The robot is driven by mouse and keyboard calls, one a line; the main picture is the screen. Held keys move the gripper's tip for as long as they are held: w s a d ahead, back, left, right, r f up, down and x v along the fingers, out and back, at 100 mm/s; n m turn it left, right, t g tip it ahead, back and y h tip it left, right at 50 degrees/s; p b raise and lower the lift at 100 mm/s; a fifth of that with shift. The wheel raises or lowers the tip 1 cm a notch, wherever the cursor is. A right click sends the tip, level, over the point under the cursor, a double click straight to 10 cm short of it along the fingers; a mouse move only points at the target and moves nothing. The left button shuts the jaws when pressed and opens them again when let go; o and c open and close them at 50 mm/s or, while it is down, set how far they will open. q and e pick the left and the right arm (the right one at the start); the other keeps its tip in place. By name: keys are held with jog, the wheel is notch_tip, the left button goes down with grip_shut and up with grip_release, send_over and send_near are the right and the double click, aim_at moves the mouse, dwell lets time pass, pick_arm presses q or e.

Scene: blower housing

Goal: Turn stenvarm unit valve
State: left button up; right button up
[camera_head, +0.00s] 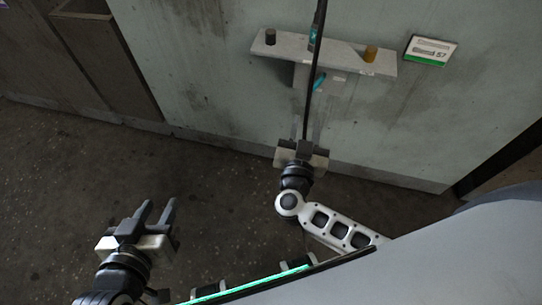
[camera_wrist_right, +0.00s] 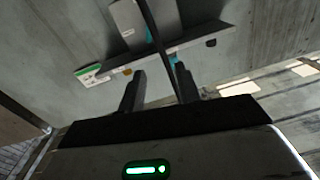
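A grey bracket (camera_head: 345,58) juts from the pale wall, with a black knob (camera_head: 270,37) at its left and an amber knob (camera_head: 370,53) at its right. A teal part (camera_head: 320,81) shows below the bracket's middle, and another teal part (camera_head: 313,36) shows above it; I cannot tell which is the valve handle. My right gripper (camera_head: 312,128) is below the bracket, pointing at the wall. My left gripper (camera_head: 157,206) is open and empty over the floor at lower left.
A thin black rod or cable (camera_head: 316,75) runs down across the bracket towards my right gripper. A green and white sign (camera_head: 430,50) with blurred text is on the wall at right. A brown recess stands at upper left. The floor (camera_head: 60,180) at left is clear.

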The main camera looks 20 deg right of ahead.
jog(key=a+r+n+t+y+p, duration=0.1)
jog(key=a+r+n+t+y, duration=0.2)
jog(key=a+r+n+y, duration=0.35)
jog(key=s+a+n+g+y+p, duration=0.2)
jog(key=s+a+n+g+y, duration=0.1)
jog(key=y, duration=0.5)
jog(key=shift+s+a+f+g, duration=0.3)
jog(key=shift+s+a+g, duration=0.7)
jog(key=shift+s, duration=0.9)
jog(key=shift+d, duration=0.1)
